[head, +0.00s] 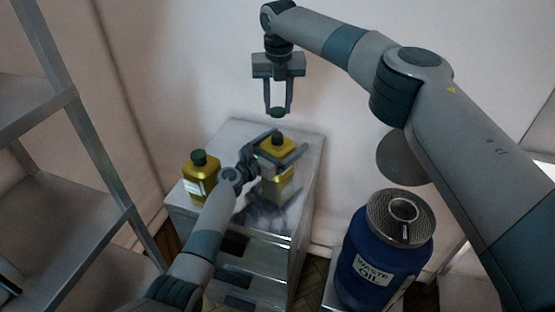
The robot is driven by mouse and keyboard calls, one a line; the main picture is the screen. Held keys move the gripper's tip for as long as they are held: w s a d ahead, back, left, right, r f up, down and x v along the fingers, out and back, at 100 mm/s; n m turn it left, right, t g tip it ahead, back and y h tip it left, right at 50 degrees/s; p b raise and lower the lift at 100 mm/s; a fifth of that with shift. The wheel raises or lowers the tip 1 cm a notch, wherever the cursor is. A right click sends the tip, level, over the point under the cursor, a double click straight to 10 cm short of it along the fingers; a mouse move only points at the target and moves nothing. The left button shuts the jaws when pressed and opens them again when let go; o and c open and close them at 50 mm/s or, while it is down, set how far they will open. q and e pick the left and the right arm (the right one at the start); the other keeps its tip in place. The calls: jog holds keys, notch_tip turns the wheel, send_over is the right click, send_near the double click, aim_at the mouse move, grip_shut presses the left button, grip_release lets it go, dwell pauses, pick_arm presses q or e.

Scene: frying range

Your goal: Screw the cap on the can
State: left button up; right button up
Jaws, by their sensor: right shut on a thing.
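A yellow can (278,185) stands on the metal cabinet, its label partly hidden by my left gripper. My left gripper (290,145) reaches in from the lower left, with its fingers spread on either side of the can's upper part. It looks open; contact with the can cannot be made out. My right gripper (278,109) points down above the can and is shut on a small dark green cap (277,113). The cap is held apart from the can, roughly over its top.
A second yellow can (197,185) with a dark cap stands at the cabinet's (237,133) left side. A blue waste oil drum (377,255) with a mesh lid stands at right. Metal shelving (92,180) is at left, a wall behind.

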pick_arm(q)
jog(key=c, duration=1.3)
pick_arm(e)
send_over(277, 135)
jog(key=shift+s+f, duration=0.15)
jog(key=shift+f, duration=2.3)
jog(key=shift+f, duration=0.15)
jog(key=shift+f, duration=0.75)
jog(key=shift+f, duration=0.55)
pick_arm(q)
jog(key=c, duration=0.5)
jog(key=shift+c, duration=0.3)
pick_arm(e)
jog(key=m, duration=0.4)
jog(key=shift+a+m+h, duration=0.1)
jog(key=shift+m+h, duration=0.2)
jog(key=m, duration=0.3)
jog(key=shift+a, duration=0.1)
jog(key=shift+m+h, duration=0.3)
jog(key=shift+m, duration=0.8)
